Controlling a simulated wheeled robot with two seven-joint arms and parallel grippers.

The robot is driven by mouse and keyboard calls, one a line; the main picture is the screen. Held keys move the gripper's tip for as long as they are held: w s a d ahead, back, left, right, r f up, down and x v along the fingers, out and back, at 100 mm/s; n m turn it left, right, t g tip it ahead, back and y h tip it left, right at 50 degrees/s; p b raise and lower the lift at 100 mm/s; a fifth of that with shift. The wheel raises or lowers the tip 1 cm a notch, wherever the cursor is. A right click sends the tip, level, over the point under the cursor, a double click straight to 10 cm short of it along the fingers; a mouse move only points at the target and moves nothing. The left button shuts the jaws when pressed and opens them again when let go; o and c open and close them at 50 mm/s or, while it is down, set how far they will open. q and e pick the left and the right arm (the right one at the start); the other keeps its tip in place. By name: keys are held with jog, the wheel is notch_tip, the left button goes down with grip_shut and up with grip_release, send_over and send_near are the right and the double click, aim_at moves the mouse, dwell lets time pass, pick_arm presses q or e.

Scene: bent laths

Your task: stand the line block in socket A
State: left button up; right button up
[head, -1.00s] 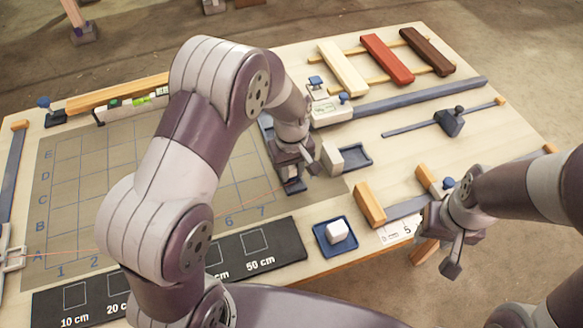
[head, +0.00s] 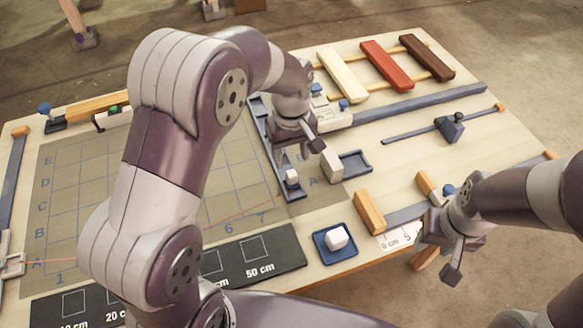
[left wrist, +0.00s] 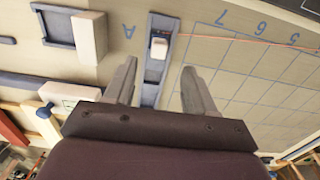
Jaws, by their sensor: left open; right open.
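The line block (head: 291,178), small with a white top, stands upright at the near end of a long blue channel (head: 268,140), beside the letter A on the mat. A thin red line runs from near it across the grid. In the left wrist view the line block (left wrist: 158,46) sits in the channel end, ahead of and between my fingers. My left gripper (head: 300,150) is open and empty, just behind and apart from the block; it also shows in the wrist view (left wrist: 160,72). My right gripper (head: 440,258) is open and empty beyond the table's right front edge.
A beige block (head: 332,166) stands by a blue tray (head: 355,163), right of the channel. A white cube (head: 336,237) lies in a small blue tray (head: 322,252). A black labelled strip (head: 292,246) lies in front. Coloured laths (head: 387,62) rest at the back right.

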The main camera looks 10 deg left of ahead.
pick_arm(q)
jog(key=s+a+m, duration=0.2)
jog(key=s+m, duration=0.1)
jog(key=s, duration=0.4)
jog(key=s+a+m+t, duration=0.1)
jog(key=s+a+m, duration=0.2)
jog(key=s, duration=0.4)
jog(key=shift+a+f+m, duration=0.15)
jog(key=shift+a+m, duration=0.2)
jog(key=shift+m, duration=0.25)
